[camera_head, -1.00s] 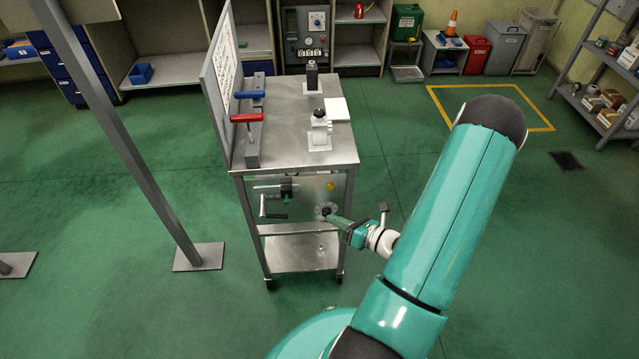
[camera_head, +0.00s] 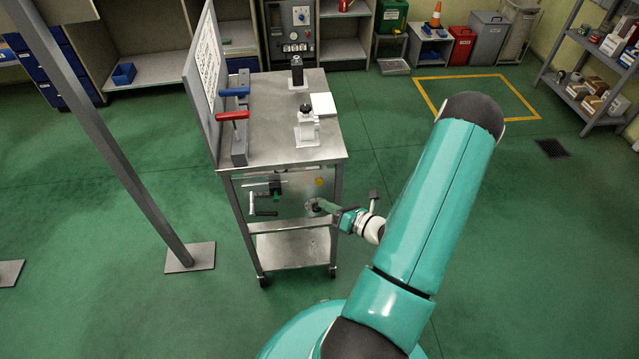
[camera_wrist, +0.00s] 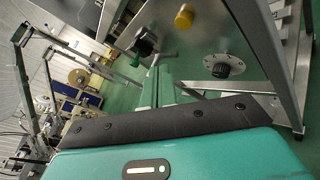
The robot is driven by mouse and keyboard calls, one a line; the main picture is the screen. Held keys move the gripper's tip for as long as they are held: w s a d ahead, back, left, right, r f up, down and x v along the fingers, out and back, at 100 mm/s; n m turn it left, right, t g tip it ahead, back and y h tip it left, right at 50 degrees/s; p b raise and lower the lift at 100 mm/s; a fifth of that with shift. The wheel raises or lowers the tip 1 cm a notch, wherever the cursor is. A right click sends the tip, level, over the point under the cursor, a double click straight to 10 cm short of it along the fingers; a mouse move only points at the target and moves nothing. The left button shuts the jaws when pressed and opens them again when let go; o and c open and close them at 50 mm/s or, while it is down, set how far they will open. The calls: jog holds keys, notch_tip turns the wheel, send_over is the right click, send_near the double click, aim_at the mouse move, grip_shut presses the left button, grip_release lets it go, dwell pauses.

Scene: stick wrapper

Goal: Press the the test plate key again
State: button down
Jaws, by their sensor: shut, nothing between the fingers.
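The test plate is the metal front panel (camera_head: 295,188) of the steel cart. It carries a small yellow round key (camera_head: 319,182) at upper right and a round dial with a dark centre (camera_head: 311,208) below it. In the wrist view the yellow key (camera_wrist: 184,17) stands out from the panel, with the dial (camera_wrist: 223,66) to its lower right. My gripper (camera_head: 322,204) is shut and empty, its tip close to the dial in the head view. I cannot tell whether it touches. In the wrist view its fingers (camera_wrist: 163,82) lie left of the dial and below the yellow key.
A green-and-black fitting (camera_head: 276,191) with a crank handle sits left on the panel. The cart top (camera_head: 275,135) holds a red T-handle (camera_head: 232,116), a blue T-handle (camera_head: 236,92) and a white fixture (camera_head: 306,125). A grey post (camera_head: 110,140) stands left. Floor right of the cart is clear.

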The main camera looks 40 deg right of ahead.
jog(key=shift+w+d, duration=0.45)
jog(key=shift+w, duration=0.25)
jog(key=shift+w+d, duration=0.4)
jog(key=shift+w, duration=0.25)
jog(key=shift+w+d, duration=0.45)
jog(key=shift+w, duration=0.25)
dwell(0.5)
jog(key=shift+w+d, duration=0.2)
jog(key=shift+w, duration=0.15)
jog(key=shift+w+d, duration=0.3)
jog(key=shift+w, duration=0.05)
dwell(0.8)
jog(key=shift+s+a, duration=0.5)
jog(key=shift+s, duration=0.25)
jog(key=s+a, duration=0.1)
jog(key=s, duration=0.1)
jog(key=s+a, duration=0.2)
dwell(0.6)
